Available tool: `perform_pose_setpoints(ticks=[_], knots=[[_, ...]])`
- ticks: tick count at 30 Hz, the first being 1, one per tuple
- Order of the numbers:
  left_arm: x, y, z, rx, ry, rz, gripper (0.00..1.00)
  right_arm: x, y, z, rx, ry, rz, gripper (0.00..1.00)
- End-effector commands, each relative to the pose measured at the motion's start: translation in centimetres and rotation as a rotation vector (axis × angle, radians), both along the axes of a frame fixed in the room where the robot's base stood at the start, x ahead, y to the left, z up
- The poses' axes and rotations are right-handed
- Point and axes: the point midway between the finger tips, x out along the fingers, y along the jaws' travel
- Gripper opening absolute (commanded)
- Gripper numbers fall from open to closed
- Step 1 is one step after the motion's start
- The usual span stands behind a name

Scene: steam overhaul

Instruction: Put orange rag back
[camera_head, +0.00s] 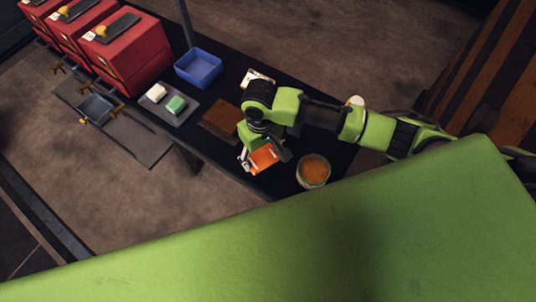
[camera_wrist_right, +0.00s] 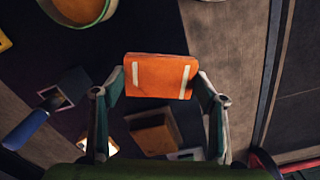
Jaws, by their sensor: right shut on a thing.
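The orange rag (camera_head: 264,157) is a folded block with two pale stripes, seen clearly in the right wrist view (camera_wrist_right: 160,77). My right gripper (camera_head: 262,160) is shut on it, one finger on each side in the wrist view (camera_wrist_right: 160,80). The rag is near the front edge of the dark table (camera_head: 222,82); its exact height above the top is hard to tell. My left gripper is not in view.
A round tub (camera_head: 313,171) with orange contents stands right of my right gripper. A brown block (camera_head: 221,118) lies to its left. A blue bin (camera_head: 198,68) and red boxes (camera_head: 128,50) stand farther left. My green body covers the bottom.

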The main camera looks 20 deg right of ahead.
Motion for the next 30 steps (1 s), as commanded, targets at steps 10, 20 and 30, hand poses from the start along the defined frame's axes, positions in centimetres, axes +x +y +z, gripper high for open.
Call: perform_pose_setpoints(ticks=[10, 20, 30], knots=[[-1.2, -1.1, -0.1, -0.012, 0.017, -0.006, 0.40, 2.1, -2.2, -3.8, 0.000, 0.000, 0.000, 0.45], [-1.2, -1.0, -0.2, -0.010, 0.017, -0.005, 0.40, 2.3, -2.3, -7.1, 0.000, -0.001, 0.002, 0.45], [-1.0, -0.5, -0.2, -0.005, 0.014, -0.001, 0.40, 2.3, -2.3, -7.4, 0.000, -0.001, 0.002, 0.70]])
